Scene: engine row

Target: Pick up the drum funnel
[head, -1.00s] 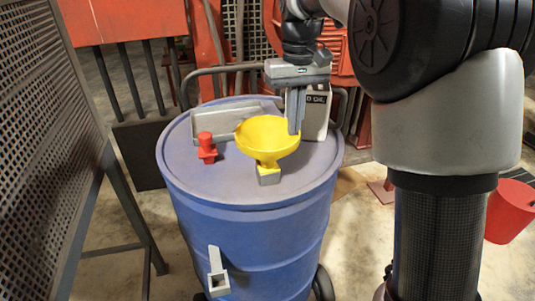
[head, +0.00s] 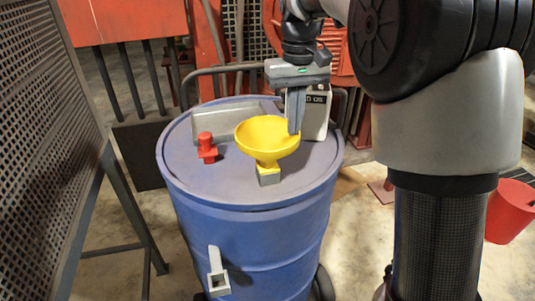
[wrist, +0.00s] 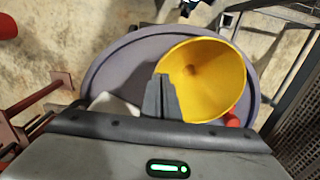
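The drum funnel (head: 262,137) is a yellow cone with a wide mouth and a narrow neck. It is upright over a small grey block (head: 269,180) on the blue drum's lid. My gripper (head: 295,131) points down at the funnel's right rim in the head view. In the wrist view, its dark fingers (wrist: 160,78) are close together across the rim of the funnel (wrist: 212,80), one on each side. They look shut on that rim. I cannot tell whether the neck is clear of the block.
The blue drum (head: 245,225) carries a red fitting (head: 206,148), a grey tray (head: 215,126) and a white oil can (head: 316,117) behind my gripper. A mesh panel (head: 50,140) stands left. A red bucket (head: 510,212) is on the floor at right.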

